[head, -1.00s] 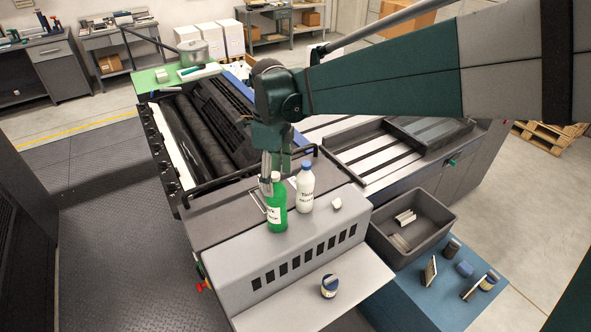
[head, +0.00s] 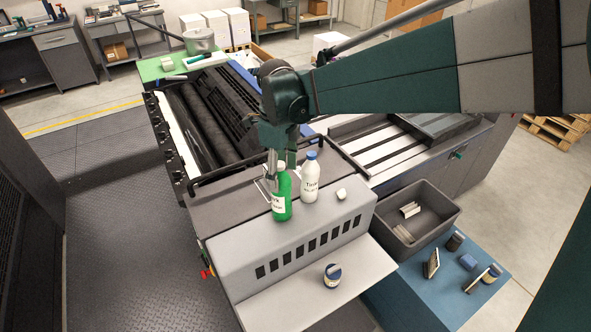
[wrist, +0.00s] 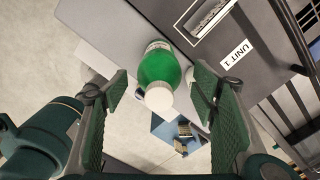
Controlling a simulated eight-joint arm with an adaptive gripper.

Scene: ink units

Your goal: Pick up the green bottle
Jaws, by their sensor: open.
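The green bottle (head: 281,197) stands upright on the grey top of the machine, with a white cap and a white label. In the wrist view the bottle (wrist: 158,68) shows cap-first between the two fingers. My gripper (head: 272,172) is open at the upper part of the bottle in the head view. In the wrist view its green-padded fingers (wrist: 160,92) lie on either side of the bottle, with gaps showing on both sides. I cannot tell how far down the fingers reach along it.
A white bottle with a blue cap (head: 310,180) stands close to the right of the green one. A small white object (head: 341,194) lies farther right. A round jar (head: 332,274) sits on the front ledge. A grey bin (head: 447,214) stands to the right.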

